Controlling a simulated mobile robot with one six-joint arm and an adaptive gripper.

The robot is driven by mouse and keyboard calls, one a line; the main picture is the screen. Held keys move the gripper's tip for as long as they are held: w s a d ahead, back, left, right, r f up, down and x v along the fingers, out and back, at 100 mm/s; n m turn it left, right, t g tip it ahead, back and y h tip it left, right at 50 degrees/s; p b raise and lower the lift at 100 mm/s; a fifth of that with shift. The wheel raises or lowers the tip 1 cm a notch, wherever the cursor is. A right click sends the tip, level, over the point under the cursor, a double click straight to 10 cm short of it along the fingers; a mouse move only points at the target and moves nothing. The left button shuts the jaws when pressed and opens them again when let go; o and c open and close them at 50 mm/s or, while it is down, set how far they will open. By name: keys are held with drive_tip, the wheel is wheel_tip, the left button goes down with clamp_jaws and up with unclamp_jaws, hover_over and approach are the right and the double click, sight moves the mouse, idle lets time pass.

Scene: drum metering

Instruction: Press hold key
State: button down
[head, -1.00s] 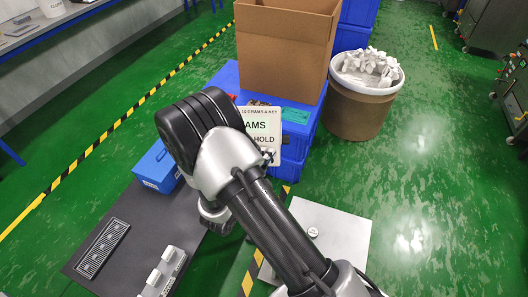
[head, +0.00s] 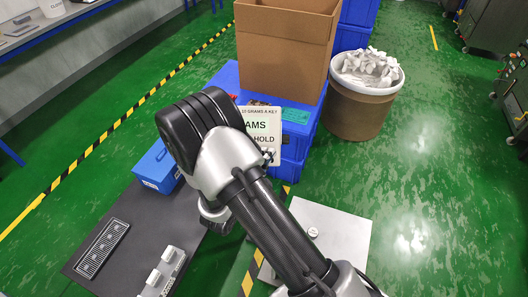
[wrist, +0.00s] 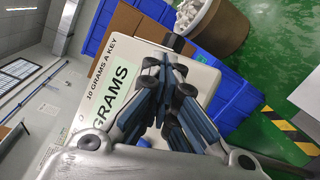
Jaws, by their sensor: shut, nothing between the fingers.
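A white panel (head: 268,118) with the words "10 grams a key", "grams" and "hold" stands in front of the blue crates in the head view. It fills the middle of the wrist view (wrist: 112,82), tilted there. My gripper (wrist: 172,72) is shut and empty, with its fingers in front of the panel. I cannot tell whether the fingertips touch the panel.
Blue crates (head: 226,80) carry an open cardboard box (head: 284,50) behind the panel. A drum (head: 358,112) filled with pale pieces stands to the right. A blue box (head: 156,168) sits on a dark bench (head: 140,215) at left. A grey plate (head: 342,240) lies at lower right.

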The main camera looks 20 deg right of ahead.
drive_tip(key=shift+w+f+b, duration=0.25)
drive_tip(key=shift+b, duration=0.05)
drive_tip(key=shift+w+d+f+b, duration=0.15)
drive_tip(key=shift+w+f+b, duration=0.1)
drive_tip(key=shift+b, duration=0.15)
idle(0.6)
drive_tip(key=shift+s+r, duration=0.1)
drive_tip(key=shift+r, duration=0.05)
drive_tip(key=shift+s+r, duration=0.4)
drive_tip(key=shift+s, duration=0.05)
drive_tip(key=shift+a, duration=0.2)
drive_tip(key=s+r+p, duration=0.1)
drive_tip(key=s+a+r+p, duration=0.1)
drive_tip(key=s+r, duration=0.1)
drive_tip(key=shift+s+r, duration=0.2)
drive_tip(key=shift+r, duration=0.1)
drive_tip(key=shift+d, duration=0.1)
idle(0.9)
